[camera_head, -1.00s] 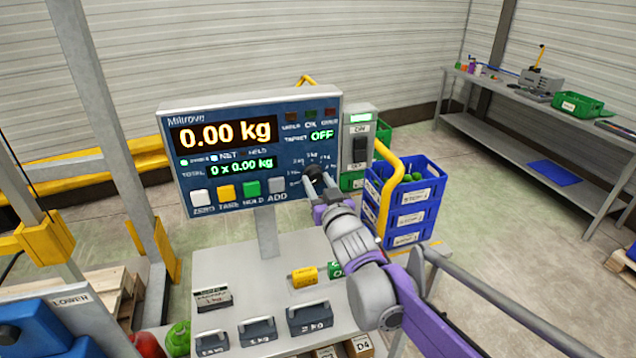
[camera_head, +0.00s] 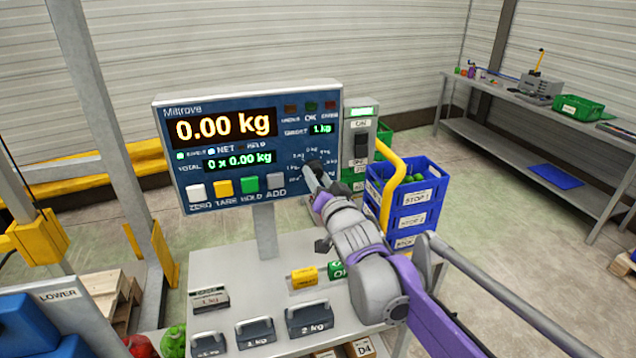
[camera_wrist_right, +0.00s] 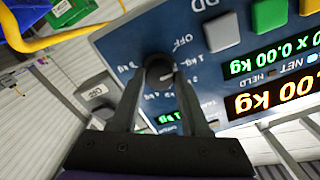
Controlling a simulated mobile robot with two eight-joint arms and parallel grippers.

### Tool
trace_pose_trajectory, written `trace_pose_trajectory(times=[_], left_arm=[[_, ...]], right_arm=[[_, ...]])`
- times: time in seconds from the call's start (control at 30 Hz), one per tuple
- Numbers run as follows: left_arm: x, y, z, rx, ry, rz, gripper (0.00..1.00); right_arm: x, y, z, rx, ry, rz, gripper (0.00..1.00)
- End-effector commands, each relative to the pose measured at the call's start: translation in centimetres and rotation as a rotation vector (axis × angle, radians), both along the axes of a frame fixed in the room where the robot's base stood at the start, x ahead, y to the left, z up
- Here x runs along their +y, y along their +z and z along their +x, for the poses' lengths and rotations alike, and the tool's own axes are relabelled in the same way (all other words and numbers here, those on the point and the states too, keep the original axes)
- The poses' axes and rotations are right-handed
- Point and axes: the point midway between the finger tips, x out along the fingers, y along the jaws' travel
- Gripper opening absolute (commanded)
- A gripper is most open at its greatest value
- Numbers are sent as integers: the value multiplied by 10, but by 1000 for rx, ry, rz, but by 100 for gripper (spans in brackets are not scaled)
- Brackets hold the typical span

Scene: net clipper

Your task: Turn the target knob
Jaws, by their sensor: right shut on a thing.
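The scale's blue display panel (camera_head: 230,118) stands on a post and reads 0.00 kg, with the target readout (camera_head: 321,129) at 1 kg. The dark round target knob (camera_wrist_right: 158,72) sits at the panel's lower right, with printed marks around it. My right gripper (camera_wrist_right: 159,78) is shut on the knob, one finger on each side; in the head view the gripper (camera_head: 312,178) partly hides it. My left gripper is not in view.
Labelled weights (camera_head: 309,318) stand on the scale's table below the panel. A grey switch box (camera_head: 361,140) is just right of the panel. Blue crates (camera_head: 415,218) and a yellow rail (camera_head: 392,185) stand further right.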

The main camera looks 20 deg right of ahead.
Motion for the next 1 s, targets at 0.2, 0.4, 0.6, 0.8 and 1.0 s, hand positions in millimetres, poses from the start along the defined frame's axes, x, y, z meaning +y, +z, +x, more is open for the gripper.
trace_pose_trajectory(times=[0.2,0.4,0.6,0.8,1.0], left_arm=[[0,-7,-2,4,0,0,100],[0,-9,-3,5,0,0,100],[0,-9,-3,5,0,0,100],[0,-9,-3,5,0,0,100],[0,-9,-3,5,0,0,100]], right_arm=[[0,0,0,4,0,108,0],[0,0,0,5,0,158,0],[0,1,0,6,0,172,0],[0,1,0,6,0,171,0],[0,1,0,6,0,170,69]])
